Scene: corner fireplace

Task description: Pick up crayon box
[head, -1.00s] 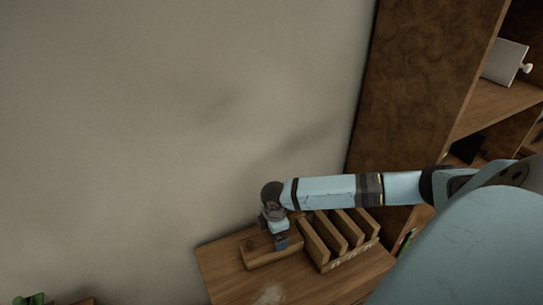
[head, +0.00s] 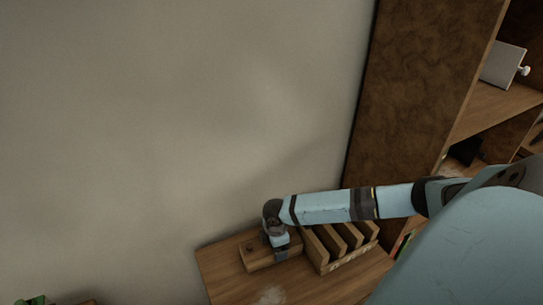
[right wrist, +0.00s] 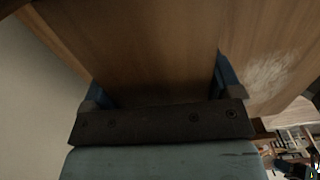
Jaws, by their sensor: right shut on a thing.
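A low, light-brown wooden box with a dark round spot on top, which seems to be the crayon box (head: 258,259), sits on the small wooden table in the head view. My right gripper (head: 281,254) comes down onto its right part from above and is shut on it. In the right wrist view a wooden face, seemingly the box (right wrist: 155,45), fills the space between the two blue fingers of the right gripper (right wrist: 160,88). The box's underside is hidden, so I cannot tell whether it is clear of the table. My left gripper is not in view.
A slatted wooden rack (head: 340,245) stands close to the right of the box. The wooden table (head: 235,288) has bare room in front. A grey wall (head: 180,130) rises behind, and a tall brown shelf unit (head: 405,110) stands at the right.

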